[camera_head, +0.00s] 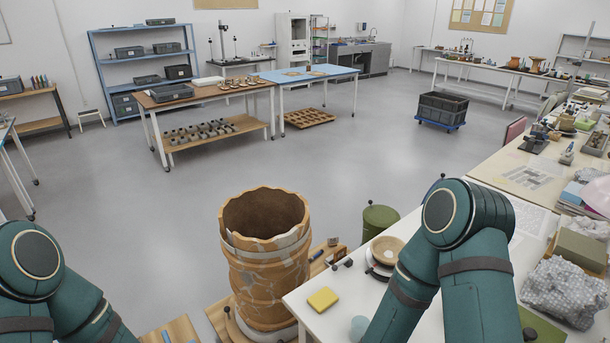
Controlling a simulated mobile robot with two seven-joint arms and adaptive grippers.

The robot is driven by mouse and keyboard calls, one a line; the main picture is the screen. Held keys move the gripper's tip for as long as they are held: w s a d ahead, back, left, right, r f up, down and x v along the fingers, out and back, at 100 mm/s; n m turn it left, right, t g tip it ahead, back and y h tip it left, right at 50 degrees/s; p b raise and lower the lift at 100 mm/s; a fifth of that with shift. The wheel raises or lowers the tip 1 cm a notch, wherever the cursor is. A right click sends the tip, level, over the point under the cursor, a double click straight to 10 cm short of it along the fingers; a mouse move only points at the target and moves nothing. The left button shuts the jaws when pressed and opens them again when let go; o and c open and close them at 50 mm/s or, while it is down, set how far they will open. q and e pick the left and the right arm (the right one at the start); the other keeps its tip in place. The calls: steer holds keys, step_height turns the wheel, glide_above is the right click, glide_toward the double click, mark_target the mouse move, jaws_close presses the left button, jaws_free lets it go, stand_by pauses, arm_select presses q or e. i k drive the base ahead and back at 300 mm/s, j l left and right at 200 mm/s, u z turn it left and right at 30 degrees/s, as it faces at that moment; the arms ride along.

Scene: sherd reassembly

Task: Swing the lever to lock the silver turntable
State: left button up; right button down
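A small turntable (377,268) with a pale disc and a dark base stands on the white table, partly hidden behind my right arm. A tan bowl (387,250) sits on top of it. A small dark knob (348,262) shows just left of the turntable; I cannot tell whether it is the lever's end. A large patched clay vessel (266,272) stands upright on a low round base left of the table; I cannot tell if that base turns. My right arm crosses the table and my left arm is at the lower left. Both grippers are outside the view.
A yellow sponge (323,299) lies on the white table (309,318) near its left edge. A green cylinder (379,222) stands behind it. Grey wrapped bundles (563,291) and a green box (581,249) crowd the right. The floor beyond is largely open.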

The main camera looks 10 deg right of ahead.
mark_target(334, 268)
steer(key=k+j+z, duration=0.15)
steer(key=z, duration=0.2)
steer(key=k+j+z, duration=0.15)
steer(key=z, duration=0.2)
steer(key=k+j+z, duration=0.1)
steer(key=z, duration=0.25)
steer(key=i+j, duration=0.2)
steer(key=j, duration=0.15)
steer(key=i+j, duration=0.15)
steer(key=j, duration=0.2)
